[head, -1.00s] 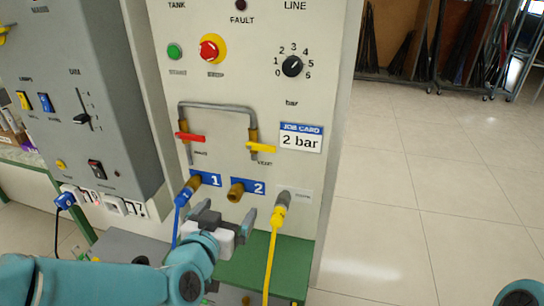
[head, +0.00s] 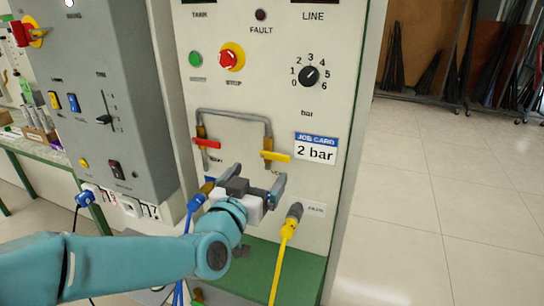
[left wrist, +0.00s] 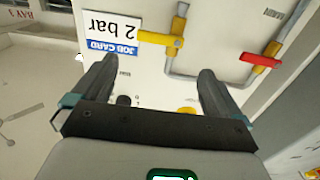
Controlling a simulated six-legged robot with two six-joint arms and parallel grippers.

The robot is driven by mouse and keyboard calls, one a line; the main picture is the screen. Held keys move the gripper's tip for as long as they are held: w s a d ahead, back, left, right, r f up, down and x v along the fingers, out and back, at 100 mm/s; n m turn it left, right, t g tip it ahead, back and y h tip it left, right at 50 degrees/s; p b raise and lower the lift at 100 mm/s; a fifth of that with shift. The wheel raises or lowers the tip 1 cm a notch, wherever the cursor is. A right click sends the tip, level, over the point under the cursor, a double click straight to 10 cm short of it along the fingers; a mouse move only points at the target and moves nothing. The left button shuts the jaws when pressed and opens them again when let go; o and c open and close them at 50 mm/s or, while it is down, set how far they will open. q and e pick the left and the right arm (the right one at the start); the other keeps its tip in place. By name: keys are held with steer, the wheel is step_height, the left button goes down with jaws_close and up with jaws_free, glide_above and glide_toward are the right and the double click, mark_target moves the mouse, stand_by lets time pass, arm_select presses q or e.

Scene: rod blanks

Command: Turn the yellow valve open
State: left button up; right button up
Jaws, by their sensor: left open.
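The yellow valve handle (head: 277,156) sits on the right leg of the grey bent pipe on the white panel. It lies roughly level, across the pipe. In the left wrist view the yellow handle (left wrist: 160,38) appears upside down, beyond and between the fingers. My left gripper (head: 258,173) is open and empty, just below the handle in the head view; its fingers (left wrist: 155,66) point toward the panel and look apart from the handle. The gripper hides part of the label and the ports below. My right gripper is not in view.
A red valve handle (head: 207,143) is on the pipe's left leg. Below are a blue hose (head: 194,204) and a yellow hose (head: 284,245) with a grey connector. A job card (head: 316,148) reads 2 bar. A grey control box (head: 125,75) stands left; open floor lies right.

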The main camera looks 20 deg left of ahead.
mark_target(273, 155)
arm_select(q)
steer(key=w+p, duration=0.1)
steer(key=w, duration=0.7)
steer(key=shift+w+d, duration=0.15)
steer(key=shift+d, duration=0.05)
steer(key=c, duration=0.9)
steer(key=shift+n+b, duration=0.6)
steer(key=shift+b, duration=0.1)
steer(key=shift+c, duration=0.2)
steer(key=a+n+b, duration=0.1)
steer(key=n+b, duration=0.3)
steer(key=n, duration=0.1)
steer(key=a+r+n+b, duration=0.1)
steer(key=n+b, duration=0.3)
steer(key=n, duration=0.2)
steer(key=a+n+b, duration=0.1)
steer(key=n+b, duration=0.3)
steer(key=n, duration=0.1)
steer(key=shift+a+r+n, duration=0.3)
steer(key=shift+r+n, duration=0.1)
